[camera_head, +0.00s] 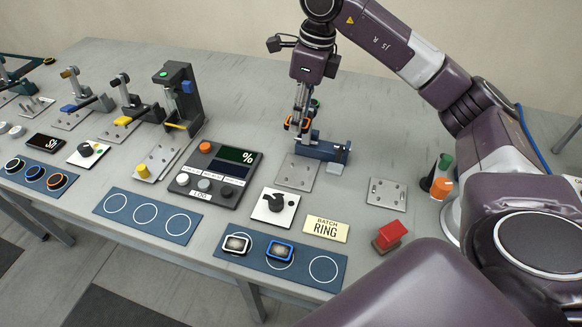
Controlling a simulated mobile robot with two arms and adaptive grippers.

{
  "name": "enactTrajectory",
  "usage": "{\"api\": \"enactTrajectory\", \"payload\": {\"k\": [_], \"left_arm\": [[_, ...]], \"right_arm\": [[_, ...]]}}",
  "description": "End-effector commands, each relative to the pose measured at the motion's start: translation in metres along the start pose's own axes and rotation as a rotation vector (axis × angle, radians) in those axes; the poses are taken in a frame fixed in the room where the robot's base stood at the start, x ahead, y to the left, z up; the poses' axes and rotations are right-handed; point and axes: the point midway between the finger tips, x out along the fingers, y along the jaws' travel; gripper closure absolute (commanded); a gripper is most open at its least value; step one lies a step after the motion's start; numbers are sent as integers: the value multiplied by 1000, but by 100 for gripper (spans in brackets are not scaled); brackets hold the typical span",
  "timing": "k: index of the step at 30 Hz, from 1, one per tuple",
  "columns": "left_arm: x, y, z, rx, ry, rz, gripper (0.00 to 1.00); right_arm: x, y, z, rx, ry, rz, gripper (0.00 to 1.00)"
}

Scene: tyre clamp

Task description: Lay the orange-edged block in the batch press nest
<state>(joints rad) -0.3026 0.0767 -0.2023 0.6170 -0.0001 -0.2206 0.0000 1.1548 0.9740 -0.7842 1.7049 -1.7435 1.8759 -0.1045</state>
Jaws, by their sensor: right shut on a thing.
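My right gripper (300,112) points down at the back middle of the bench, shut on the orange-edged block (306,127). The block shows as a small dark piece with orange edges between and beside the fingers. It is just in front of the dark blue press (325,150), above or at its near side. The gripper hides much of the press; I cannot tell whether the block touches the nest. A grey metal plate (297,172) lies in front of the press. The yellow "BATCH RING" sign (326,228) stands nearer. My left gripper is not in view.
A blue mat (300,276) holds a white-edged block (237,243) and a blue-edged block (279,250); its right ring is empty. A dial box (274,206), a control panel (216,174) and a red block (391,233) stand nearby. Other presses (180,95) are left.

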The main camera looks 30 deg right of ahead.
Motion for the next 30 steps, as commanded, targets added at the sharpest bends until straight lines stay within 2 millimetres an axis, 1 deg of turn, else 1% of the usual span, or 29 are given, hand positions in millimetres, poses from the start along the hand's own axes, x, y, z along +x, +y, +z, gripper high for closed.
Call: {"api": "enactTrajectory", "payload": {"k": [1,6,9,12,15,20,24,27,30], "left_arm": [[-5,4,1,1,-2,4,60],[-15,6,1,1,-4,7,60],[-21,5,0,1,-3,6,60],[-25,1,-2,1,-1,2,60],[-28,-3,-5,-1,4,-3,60],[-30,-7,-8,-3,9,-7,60],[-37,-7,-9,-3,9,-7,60],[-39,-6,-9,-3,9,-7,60],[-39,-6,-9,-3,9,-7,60]], "right_arm": [[13,0,-4,2,7,3,96],[58,1,-11,1,7,4,96],[83,1,-14,0,4,4,96],[104,1,-16,1,3,3,96],[118,0,-18,1,0,1,96],[130,0,-19,0,0,1,96],[152,1,-23,2,1,2,96],[163,0,-24,1,-1,1,96],[167,0,-25,-1,-1,0,96]]}}
